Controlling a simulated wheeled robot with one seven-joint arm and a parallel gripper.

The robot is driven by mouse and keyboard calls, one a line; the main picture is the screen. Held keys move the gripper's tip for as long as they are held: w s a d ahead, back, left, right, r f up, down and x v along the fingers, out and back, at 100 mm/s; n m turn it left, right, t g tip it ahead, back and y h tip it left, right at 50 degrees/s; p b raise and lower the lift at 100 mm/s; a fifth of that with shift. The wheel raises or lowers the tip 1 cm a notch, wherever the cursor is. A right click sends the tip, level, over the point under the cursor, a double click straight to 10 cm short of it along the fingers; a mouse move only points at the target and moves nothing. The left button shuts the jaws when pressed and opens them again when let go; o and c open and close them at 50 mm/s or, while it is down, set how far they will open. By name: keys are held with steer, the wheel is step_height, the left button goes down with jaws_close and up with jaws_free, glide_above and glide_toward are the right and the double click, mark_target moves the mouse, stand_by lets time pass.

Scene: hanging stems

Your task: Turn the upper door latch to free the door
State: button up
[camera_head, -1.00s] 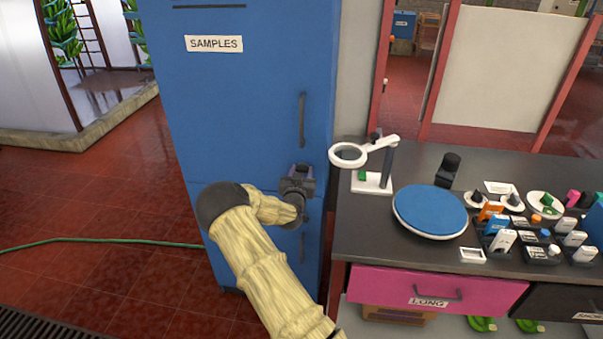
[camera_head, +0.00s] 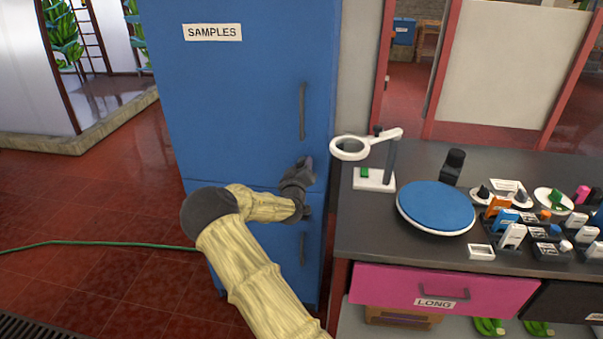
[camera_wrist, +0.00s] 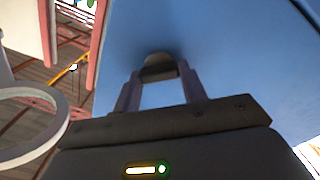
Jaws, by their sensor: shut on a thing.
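The blue cabinet's upper door (camera_head: 245,90) bears the SAMPLES label and looks closed. Its upper latch (camera_wrist: 158,66) is a dark, rounded piece on the blue face, seen between my fingertips in the wrist view. My gripper (camera_wrist: 160,80) is shut on this latch, one finger on each side. In the head view my gripper (camera_head: 303,170) is tilted at the right part of the door, just above the seam, and hides most of the latch. A dark piece, perhaps the lower latch (camera_head: 306,212), shows just below my gripper.
A vertical handle (camera_head: 302,110) stands out above my gripper. The worktop (camera_head: 400,165) on the right holds a white magnifier (camera_head: 350,148), a blue turntable (camera_head: 436,205) and several small items. The floor left of the cabinet is clear except for a green hose (camera_head: 100,243).

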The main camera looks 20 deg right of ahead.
steer(key=n+b, duration=0.2)
steer(key=n, duration=0.3)
steer(key=n+b, duration=0.2)
steer(key=n, duration=0.3)
steer(key=shift+a+f+b, duration=0.2)
steer(key=shift+b, duration=0.1)
steer(key=o, duration=1)
steer(key=shift+w, duration=0.1)
steer(key=b+v, duration=0.1)
steer(key=v, duration=1.6)
steer(key=shift+s+a, duration=0.15)
steer(key=shift+s, duration=0.1)
